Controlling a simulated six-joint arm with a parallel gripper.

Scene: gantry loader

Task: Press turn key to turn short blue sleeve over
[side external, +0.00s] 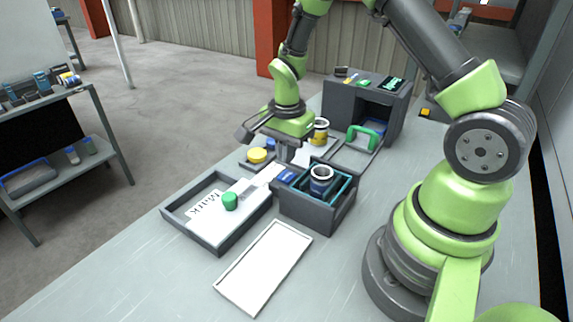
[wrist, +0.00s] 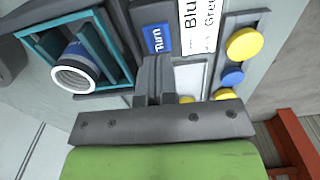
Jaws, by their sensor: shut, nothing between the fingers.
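The short blue sleeve (side external: 320,185) stands in the teal-framed nest of a dark grey box (side external: 318,217), its white open rim facing up. In the wrist view the sleeve (wrist: 82,67) sits inside the teal frame at the left. The blue turn key (wrist: 157,39), lettered "Turn", lies on the panel beside the nest; in the side view the key (side external: 286,176) is at the box's left edge. My gripper (side external: 285,158) is shut and empty, pointing down close to the key. In the wrist view its fingertips (wrist: 154,62) are at the key's near edge; contact cannot be told.
A yellow button (side external: 257,155) and a blue button (side external: 270,144) are beyond my gripper. A dark tray (side external: 232,243) holds a "Mark" card and a green knob (side external: 230,201). A grey machine (side external: 343,119) stands behind, near a green handle (side external: 364,133). A white tray (side external: 262,268) is empty.

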